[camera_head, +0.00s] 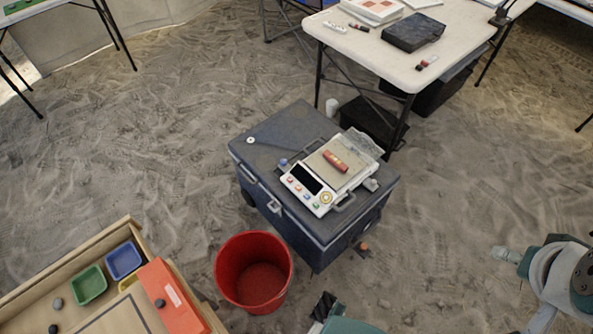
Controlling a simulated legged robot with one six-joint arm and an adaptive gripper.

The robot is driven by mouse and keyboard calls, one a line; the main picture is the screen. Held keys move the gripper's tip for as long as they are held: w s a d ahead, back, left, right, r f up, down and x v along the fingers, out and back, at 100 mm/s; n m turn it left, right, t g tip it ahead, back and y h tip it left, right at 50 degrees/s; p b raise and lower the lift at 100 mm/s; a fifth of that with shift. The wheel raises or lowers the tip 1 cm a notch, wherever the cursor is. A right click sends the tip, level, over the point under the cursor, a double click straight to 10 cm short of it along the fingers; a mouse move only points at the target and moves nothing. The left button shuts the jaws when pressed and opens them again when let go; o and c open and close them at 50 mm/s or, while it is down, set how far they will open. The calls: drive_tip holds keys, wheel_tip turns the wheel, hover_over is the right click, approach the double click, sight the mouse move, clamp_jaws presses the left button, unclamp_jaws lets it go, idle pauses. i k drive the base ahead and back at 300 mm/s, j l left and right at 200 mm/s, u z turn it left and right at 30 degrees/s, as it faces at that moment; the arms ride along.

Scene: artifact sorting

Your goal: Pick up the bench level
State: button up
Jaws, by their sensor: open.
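A small red-orange bar (335,161), which looks like the bench level, lies on the pan of a white weighing scale (304,190). It lies at a slant, and fine markings on it are too small to make out. The scale stands on a dark grey case (269,133). What seems to be my gripper (325,306) shows only in part at the bottom edge, dark-tipped with a teal body. It is open, apart from the bar and nearer to me than the case; the rest is cut off. Nothing shows held in it.
A red bucket (228,291) stands in front of the case. A wooden tray table with green (88,284) and blue (123,261) bins and an orange box (172,296) is at lower left. A white table (377,60) stands behind.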

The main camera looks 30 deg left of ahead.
sight(328, 154)
drive_tip(key=k+l+u, duration=0.1)
drive_tip(key=u, duration=0.35)
drive_tip(key=k+u, duration=0.2)
drive_tip(key=u, duration=0.2)
drive_tip(key=i+u, duration=0.1)
drive_tip(key=i, duration=0.35)
drive_tip(key=k, duration=0.5)
